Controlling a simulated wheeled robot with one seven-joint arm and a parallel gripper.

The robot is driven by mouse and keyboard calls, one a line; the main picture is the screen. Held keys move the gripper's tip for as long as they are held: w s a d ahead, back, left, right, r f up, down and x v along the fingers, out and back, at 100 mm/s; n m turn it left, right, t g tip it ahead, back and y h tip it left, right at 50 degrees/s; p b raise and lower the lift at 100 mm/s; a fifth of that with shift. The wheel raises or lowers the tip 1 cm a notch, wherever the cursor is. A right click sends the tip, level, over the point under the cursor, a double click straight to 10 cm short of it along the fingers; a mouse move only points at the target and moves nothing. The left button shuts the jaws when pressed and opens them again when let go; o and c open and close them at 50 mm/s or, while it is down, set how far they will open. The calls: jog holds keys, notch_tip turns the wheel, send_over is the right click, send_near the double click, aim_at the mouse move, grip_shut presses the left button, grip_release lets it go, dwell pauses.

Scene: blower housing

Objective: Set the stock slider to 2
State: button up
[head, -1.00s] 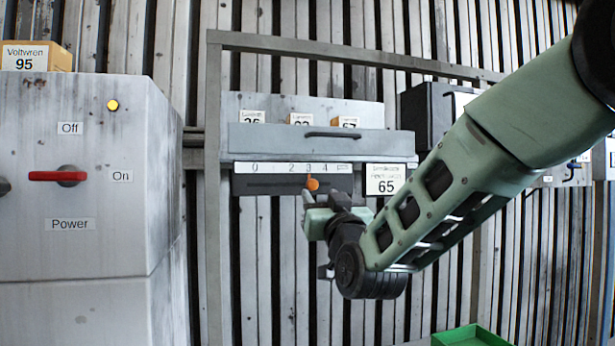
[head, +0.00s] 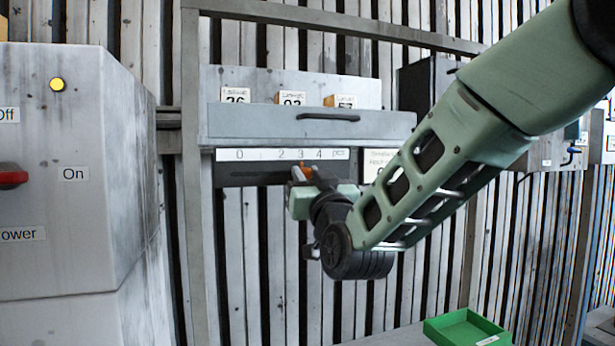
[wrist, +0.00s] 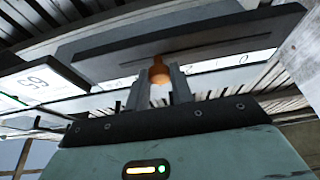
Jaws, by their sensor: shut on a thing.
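The stock slider is a dark bar (head: 245,174) under a white scale strip (head: 262,154) marked 0, 2, 3, 4 and "pcs". Its orange knob (head: 305,172) stands near the 3 mark in the head view. My gripper (head: 302,178) reaches the knob from below and the right. In the wrist view the knob (wrist: 159,72) shows between the fingertips of my gripper (wrist: 160,82), which is shut on it. The slot runs along the bar (wrist: 185,50). My gripper partly hides the knob in the head view.
A grey drawer (head: 300,124) with a dark handle is right above the scale. A label reading 65 (wrist: 40,82) is beside the slider. A power cabinet (head: 70,180) with a red switch stands at left. A green tray (head: 468,328) lies at lower right.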

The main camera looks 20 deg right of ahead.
aim_at(281, 166)
jog(key=shift+a+b, duration=0.55)
jog(key=shift+a, duration=1.5)
grip_shut()
jog(key=o, duration=0.9)
grip_release()
jog(key=b+v, duration=0.7)
jog(key=v, duration=1)
jog(key=shift+s+b, duration=0.2)
jog(key=shift+b, duration=0.1)
jog(key=shift+f, duration=0.15)
